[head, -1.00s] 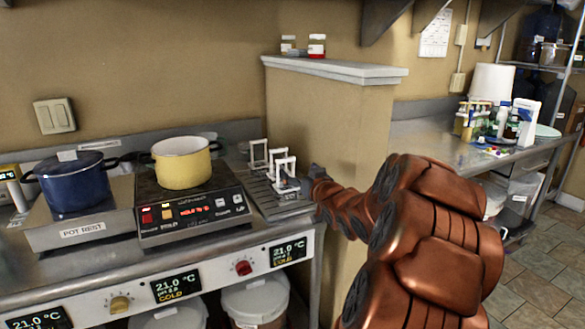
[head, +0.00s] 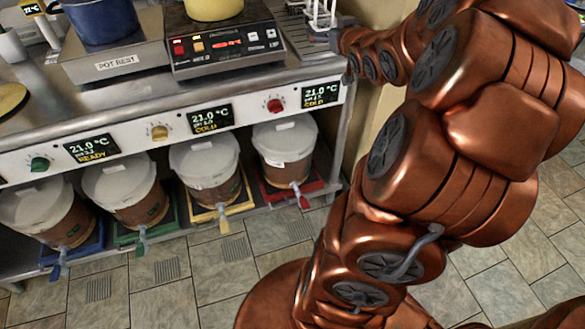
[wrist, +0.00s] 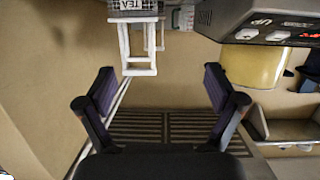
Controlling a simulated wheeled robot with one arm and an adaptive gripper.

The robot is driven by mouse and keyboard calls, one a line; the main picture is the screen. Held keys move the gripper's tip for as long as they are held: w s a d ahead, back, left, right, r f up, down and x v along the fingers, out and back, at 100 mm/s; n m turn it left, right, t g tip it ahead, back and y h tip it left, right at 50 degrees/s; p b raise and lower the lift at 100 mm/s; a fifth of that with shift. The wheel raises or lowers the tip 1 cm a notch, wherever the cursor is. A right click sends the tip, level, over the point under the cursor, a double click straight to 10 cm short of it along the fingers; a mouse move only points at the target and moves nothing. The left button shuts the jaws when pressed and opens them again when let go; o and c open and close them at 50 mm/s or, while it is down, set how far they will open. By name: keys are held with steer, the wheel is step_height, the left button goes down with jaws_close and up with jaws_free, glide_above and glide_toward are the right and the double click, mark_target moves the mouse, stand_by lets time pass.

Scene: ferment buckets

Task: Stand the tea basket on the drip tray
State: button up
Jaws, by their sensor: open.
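The tea basket (wrist: 133,6) shows at the top edge of the wrist view, with an upside-down TEA label. Its white frame-like handle (wrist: 139,72) points down the picture, left of centre between my fingers. The slatted drip tray (wrist: 165,128) lies across the lower middle. My gripper (wrist: 160,85) is open, with nothing seen held between its fingers. In the head view, my gripper (head: 322,38) is small and dark at the tray's right end, close to a white frame (head: 323,14). The basket is mostly cut off, so I cannot tell what it rests on.
A yellow pot (head: 213,8) stands on the hot plate (head: 225,45) left of the tray. A blue pot (head: 100,20) stands on the pot rest (head: 115,66). Several lidded buckets (head: 285,145) stand under the counter. A second white frame (wrist: 160,35) shows behind the handle.

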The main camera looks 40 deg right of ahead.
steer(key=s+a+f+n+g+y, duration=0.1)
steer(key=s+a+f+g, duration=0.35)
steer(key=a, duration=0.45)
steer(key=s+a+f+g+y, duration=0.1)
steer(key=s+a+f+g, duration=0.3)
steer(key=a, duration=0.5)
steer(key=s+a+f+n+g+y, duration=0.2)
steer(key=s+a+g, duration=0.6)
steer(key=s+a, duration=1)
steer(key=s+f+y, duration=0.1)
steer(key=s, duration=0.4)
steer(key=shift+a+n, duration=0.35)
steer(key=shift+n, duration=0.05)
steer(key=shift+w, duration=0.1)
steer(key=s+p+v, duration=0.2)
steer(key=p+v, duration=1)
steer(key=shift+d+r, duration=0.2)
steer(key=shift+r, duration=0.25)
steer(key=shift+w+f+t, duration=0.1)
steer(key=shift+t, duration=0.15)
steer(key=shift+c, duration=0.3)
